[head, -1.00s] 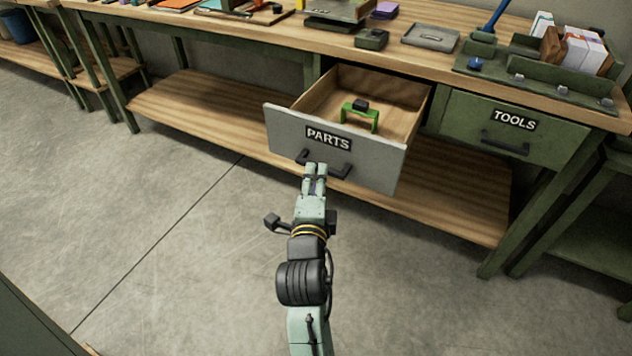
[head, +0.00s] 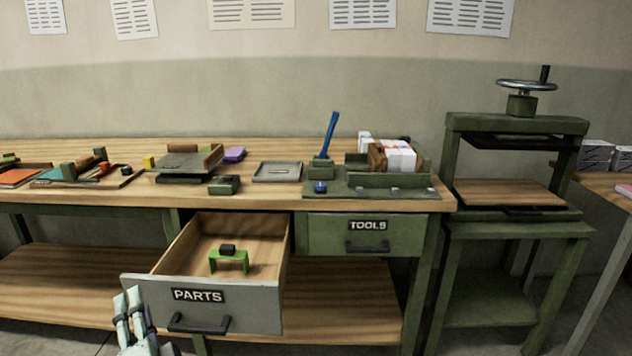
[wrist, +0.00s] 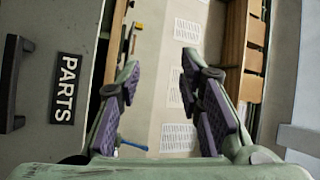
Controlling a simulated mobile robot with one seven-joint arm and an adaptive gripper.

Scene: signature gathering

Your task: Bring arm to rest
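My gripper (head: 132,305) is at the lower left of the head view, in front of the left end of the PARTS drawer front. In the wrist view my gripper (wrist: 160,95) is open, with a clear gap between its purple-padded fingers and nothing held. The PARTS drawer (head: 243,308) is pulled open, and its front with the dark handle (head: 198,324) shows in the head view. The drawer front (wrist: 45,145) also shows at the left of the wrist view, beside the fingers. I cannot tell whether they touch.
A green bracket-like piece with a black top (head: 229,262) stands inside the open drawer. The TOOLS drawer (head: 325,236) is shut. The workbench (head: 290,148) carries trays and a blue-handled tool (head: 332,135). A green press (head: 515,125) stands at the right.

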